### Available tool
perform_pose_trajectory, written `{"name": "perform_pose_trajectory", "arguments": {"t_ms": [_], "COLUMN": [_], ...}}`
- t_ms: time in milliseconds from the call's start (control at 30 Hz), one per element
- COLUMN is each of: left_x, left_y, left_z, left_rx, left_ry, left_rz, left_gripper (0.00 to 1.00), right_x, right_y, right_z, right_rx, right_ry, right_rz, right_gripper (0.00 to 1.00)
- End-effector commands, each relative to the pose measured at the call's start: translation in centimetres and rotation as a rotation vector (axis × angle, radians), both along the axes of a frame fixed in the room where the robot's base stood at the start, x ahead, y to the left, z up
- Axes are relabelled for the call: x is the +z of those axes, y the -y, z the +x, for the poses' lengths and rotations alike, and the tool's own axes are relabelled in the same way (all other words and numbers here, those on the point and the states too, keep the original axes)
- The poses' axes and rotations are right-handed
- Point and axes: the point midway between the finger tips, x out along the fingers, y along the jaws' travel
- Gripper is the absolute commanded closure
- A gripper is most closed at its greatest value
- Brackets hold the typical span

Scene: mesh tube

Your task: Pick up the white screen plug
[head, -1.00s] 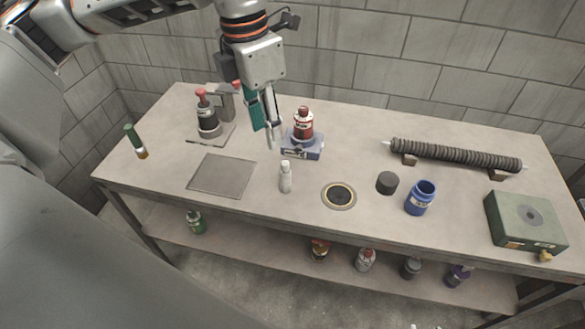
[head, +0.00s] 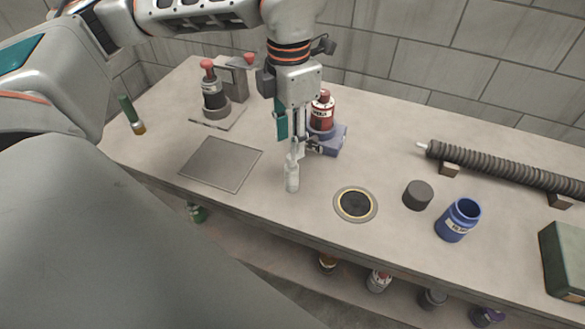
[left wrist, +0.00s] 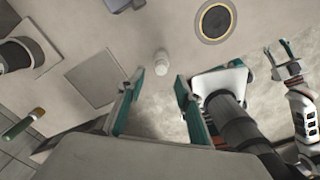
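The white screen plug (head: 292,177) is a small pale upright piece with a narrower top, standing on the workbench right of the flat grey plate. My left gripper (head: 299,148) points down just behind and above it in the head view. In the left wrist view the plug (left wrist: 161,63) appears beyond and between the two teal fingers of my left gripper (left wrist: 158,82). The fingers are parted with nothing between them. My right gripper (left wrist: 279,53) shows at the right of the left wrist view, its prongs apart and empty; it is out of the head view.
A red bottle (head: 321,112) on a blue-grey stand is close behind the left gripper. A round black-and-yellow disc (head: 355,204), a dark cap (head: 418,195) and a blue jar (head: 458,220) stand to the right. A grey plate (head: 221,164) lies left. A ribbed tube (head: 505,168) is at right.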

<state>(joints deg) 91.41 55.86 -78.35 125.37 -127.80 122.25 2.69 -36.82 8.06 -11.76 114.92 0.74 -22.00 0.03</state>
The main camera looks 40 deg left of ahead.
Motion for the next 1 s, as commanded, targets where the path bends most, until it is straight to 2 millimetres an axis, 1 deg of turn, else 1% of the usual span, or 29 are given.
{"name": "perform_pose_trajectory", "arguments": {"t_ms": [33,100,200,300,500,533,567,600,667,1000], "left_x": [-1.1,-2.1,-3.1,-3.6,-3.6,-3.6,-3.6,-3.6,-3.6,-3.5], "left_y": [0.2,0.3,0.3,0.3,0.3,0.3,0.3,0.3,0.3,0.2], "left_z": [0.0,0.1,0.1,0.1,0.2,0.2,0.2,0.2,0.2,0.2], "left_rx": [-0.002,-0.002,0.0,0.0,-0.001,-0.001,-0.001,-0.001,-0.001,-0.001], "left_ry": [-0.007,-0.007,-0.004,-0.004,-0.001,-0.001,-0.001,-0.001,-0.001,-0.001], "left_rz": [0.0,0.0,0.0,-0.001,0.0,0.0,0.0,0.0,0.0,0.0], "left_gripper": [0.65,0.65,0.65,0.65,0.65,0.68,0.76,0.86,1.0,1.0], "right_x": [-0.2,-0.3,-0.4,-0.3,-0.1,-0.1,-0.1,-0.1,-0.1,-0.5], "right_y": [0.1,0.3,0.4,0.5,0.5,0.4,0.4,0.4,0.4,0.1], "right_z": [0.1,0.2,0.3,0.6,0.8,0.8,0.8,0.8,0.8,0.0], "right_rx": [-0.001,-0.002,-0.003,-0.003,-0.003,-0.003,-0.002,-0.003,-0.002,0.002], "right_ry": [0.0,0.001,0.002,0.006,0.011,0.011,0.011,0.011,0.011,-0.003], "right_rz": [-0.002,-0.005,-0.009,-0.011,-0.011,-0.011,-0.01,-0.009,-0.009,-0.006], "right_gripper": [0.66,0.66,0.66,0.66,0.66,0.66,0.66,0.66,0.66,0.66]}}
